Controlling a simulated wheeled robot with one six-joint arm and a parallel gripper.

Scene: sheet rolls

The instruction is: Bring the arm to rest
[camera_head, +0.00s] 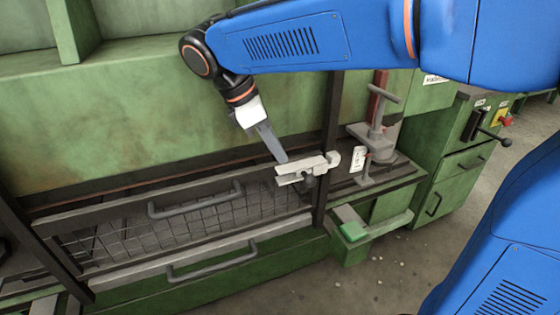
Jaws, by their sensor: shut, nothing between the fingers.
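My blue arm reaches in from the upper right, and its dark wrist bends down at the upper middle. My gripper (283,158) is shut, with its grey fingers pointing down and to the right. The fingertips are close to a light metal latch block (305,168) on the green machine's front frame. I cannot tell whether they touch it. Nothing shows between the fingers.
A green machine (130,120) fills the left and middle, with a wire-mesh guard (190,222) and dark handles (195,203). A clamp-like fixture (372,135) stands right of the latch. A green cabinet (455,165) with a lever is farther right. Bare floor (385,285) shows at lower right.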

